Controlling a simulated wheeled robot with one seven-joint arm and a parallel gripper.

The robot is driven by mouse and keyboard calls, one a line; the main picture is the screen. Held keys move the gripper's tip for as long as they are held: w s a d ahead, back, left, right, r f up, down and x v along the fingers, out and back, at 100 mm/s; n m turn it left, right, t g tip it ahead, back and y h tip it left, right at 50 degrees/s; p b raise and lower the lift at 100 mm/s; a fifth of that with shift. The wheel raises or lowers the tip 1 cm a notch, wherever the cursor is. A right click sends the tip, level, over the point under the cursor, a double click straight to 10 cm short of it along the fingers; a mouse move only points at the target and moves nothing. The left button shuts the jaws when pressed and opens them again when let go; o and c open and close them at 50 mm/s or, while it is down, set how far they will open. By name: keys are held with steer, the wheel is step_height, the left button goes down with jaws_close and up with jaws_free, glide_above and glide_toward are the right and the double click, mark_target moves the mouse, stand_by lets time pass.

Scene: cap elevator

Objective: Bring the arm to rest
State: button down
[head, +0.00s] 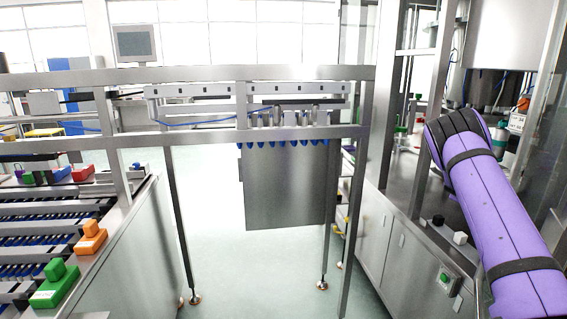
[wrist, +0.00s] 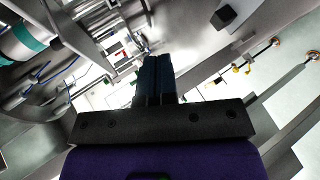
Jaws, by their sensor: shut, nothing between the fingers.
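My arm (head: 495,215) shows at the right of the head view, in a purple cover with black straps. It reaches up from the lower right corner, in front of the machine on the right. My gripper is not visible in the head view. In the wrist view my gripper (wrist: 153,62) shows in the middle, its two dark fingers side by side and touching. Nothing shows between them.
A steel frame with a rail (head: 230,74) crosses in front, with a grey panel (head: 285,190) hanging below. A machine cabinet (head: 385,235) stands right. A conveyor with green (head: 55,285) and orange (head: 90,238) blocks stands left. The floor (head: 250,270) is clear.

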steer(key=s+a+r+m+y, duration=0.2)
steer(key=s+a+r+y, duration=0.3)
steer(key=a+r, duration=0.65)
steer(key=s+a+r+m+y, duration=0.2)
steer(key=s+a+r, duration=0.6)
steer(key=a+r, duration=0.35)
steer(key=s+a+r+y, duration=0.2)
steer(key=s+a+r, duration=0.1)
steer(key=s+a, duration=0.45)
steer(key=s+a+r+y, duration=0.1)
steer(key=s+a+r, duration=0.4)
steer(key=s, duration=0.4)
steer(key=s+a+f+m+g, duration=0.1)
steer(key=s+a, duration=0.4)
steer(key=s, duration=0.7)
steer(key=s+a+f+m+g, duration=0.1)
steer(key=s+a+f, duration=0.2)
steer(key=s, duration=1)
steer(key=shift+s+a+f, duration=0.2)
steer(key=shift+a, duration=0.85)
